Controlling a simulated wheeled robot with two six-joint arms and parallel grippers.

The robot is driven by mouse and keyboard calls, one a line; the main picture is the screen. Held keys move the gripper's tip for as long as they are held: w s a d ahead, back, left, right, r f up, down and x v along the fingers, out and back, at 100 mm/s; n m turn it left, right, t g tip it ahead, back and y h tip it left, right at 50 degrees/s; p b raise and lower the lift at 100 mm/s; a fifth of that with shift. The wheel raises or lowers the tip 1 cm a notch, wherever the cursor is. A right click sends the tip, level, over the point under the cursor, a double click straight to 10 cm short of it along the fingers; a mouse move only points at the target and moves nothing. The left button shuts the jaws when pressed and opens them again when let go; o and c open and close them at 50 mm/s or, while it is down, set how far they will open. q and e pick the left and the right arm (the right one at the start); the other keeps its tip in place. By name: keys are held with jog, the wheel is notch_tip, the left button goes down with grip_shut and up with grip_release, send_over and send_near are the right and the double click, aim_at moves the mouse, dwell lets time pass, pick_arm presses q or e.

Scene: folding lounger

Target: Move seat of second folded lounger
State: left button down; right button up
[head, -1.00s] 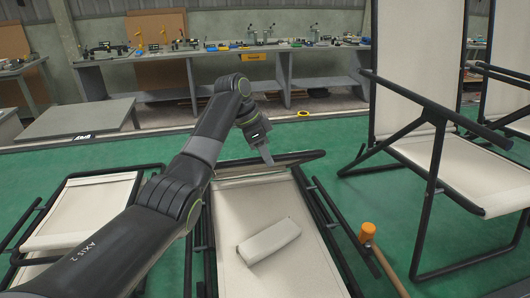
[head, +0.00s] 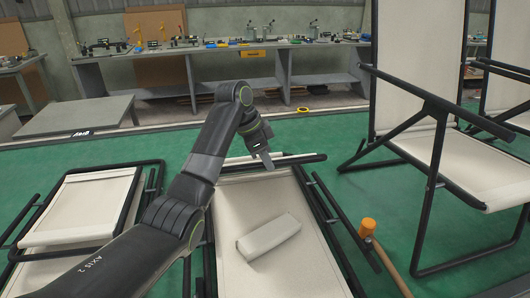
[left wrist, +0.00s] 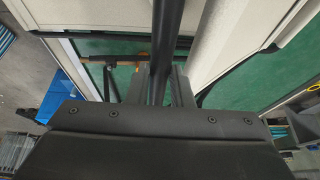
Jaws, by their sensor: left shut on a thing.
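A folded lounger with cream fabric and a black tube frame lies on the green floor in the middle of the head view. Its seat (head: 228,205) faces up, and a black crossbar (head: 300,160) runs along the far end. My left gripper (head: 267,163) reaches down to this crossbar. In the left wrist view a black tube (left wrist: 166,45) passes between the fingers of my left gripper (left wrist: 160,92), which is shut on it. My arm hides part of the seat's left side. My right gripper is not in view.
A grey-white block (head: 268,238) lies on the fabric. An orange-headed mallet (head: 367,228) lies right of the frame. Another folded lounger (head: 85,205) lies at left. An upright lounger (head: 465,172) stands at right.

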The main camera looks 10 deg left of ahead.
pick_arm(q)
jog(key=s+d+f+b, duration=0.1)
jog(key=s+f+b, duration=0.1)
jog(key=f, duration=0.5)
jog(key=s+d+f+b, duration=0.1)
jog(key=s+f, duration=0.3)
jog(key=f, duration=0.4)
jog(key=s+d+f+b, duration=0.1)
jog(key=s+f+b, duration=0.2)
jog(key=f, duration=0.5)
jog(key=shift+s, duration=0.15)
jog(key=shift+s+d+f, duration=0.1)
jog(key=shift+s+f, duration=0.05)
jog(key=shift+f, duration=0.35)
jog(key=c, duration=1.7)
grip_release()
jog(key=o, duration=0.4)
jog(key=shift+s+r, duration=0.15)
jog(key=shift+s, duration=0.1)
jog(key=shift+w, duration=0.1)
jog(key=shift+r, duration=0.1)
